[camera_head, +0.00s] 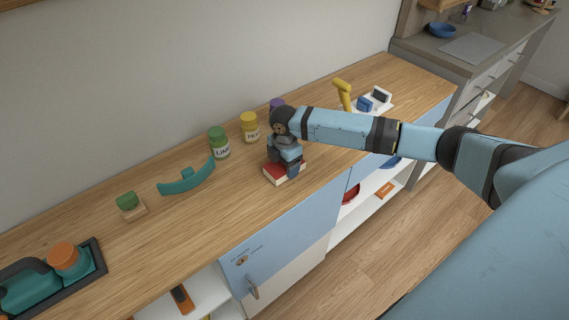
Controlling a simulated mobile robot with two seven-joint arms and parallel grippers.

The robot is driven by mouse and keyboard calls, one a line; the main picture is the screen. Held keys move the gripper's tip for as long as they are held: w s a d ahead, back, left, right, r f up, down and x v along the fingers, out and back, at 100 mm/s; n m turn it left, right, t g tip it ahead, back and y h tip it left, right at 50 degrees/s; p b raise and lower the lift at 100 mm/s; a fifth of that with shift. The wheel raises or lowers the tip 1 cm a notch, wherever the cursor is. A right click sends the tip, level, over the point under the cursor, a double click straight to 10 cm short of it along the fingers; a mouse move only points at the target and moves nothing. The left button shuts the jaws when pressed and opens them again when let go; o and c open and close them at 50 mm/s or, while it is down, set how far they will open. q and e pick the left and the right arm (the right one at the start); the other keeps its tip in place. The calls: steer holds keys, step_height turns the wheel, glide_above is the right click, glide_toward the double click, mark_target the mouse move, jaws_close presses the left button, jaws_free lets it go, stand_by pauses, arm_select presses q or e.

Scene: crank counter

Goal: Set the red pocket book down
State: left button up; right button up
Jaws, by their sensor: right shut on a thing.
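The red pocket book (273,175) is at the middle of the wooden counter, with its red cover and pale page edge showing below my right gripper. My right gripper (291,172) points down and is shut on the book; its wrist hides the far part of the book. The book looks flat and at or very near the counter top; I cannot tell whether it touches. My left gripper is not in view.
On the counter (190,230), a green jar (219,142), a yellow jar (250,127) and a purple-lidded one (277,104) stand behind the book. The counter front beside the book is clear.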

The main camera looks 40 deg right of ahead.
steer(key=o, duration=1)
steer(key=shift+f, duration=0.1)
steer(key=shift+c, duration=0.2)
steer(key=shift+r, duration=0.2)
step_height(320, 180, up, 12)
steer(key=shift+p, duration=0.3)
steer(key=shift+a+f, duration=0.1)
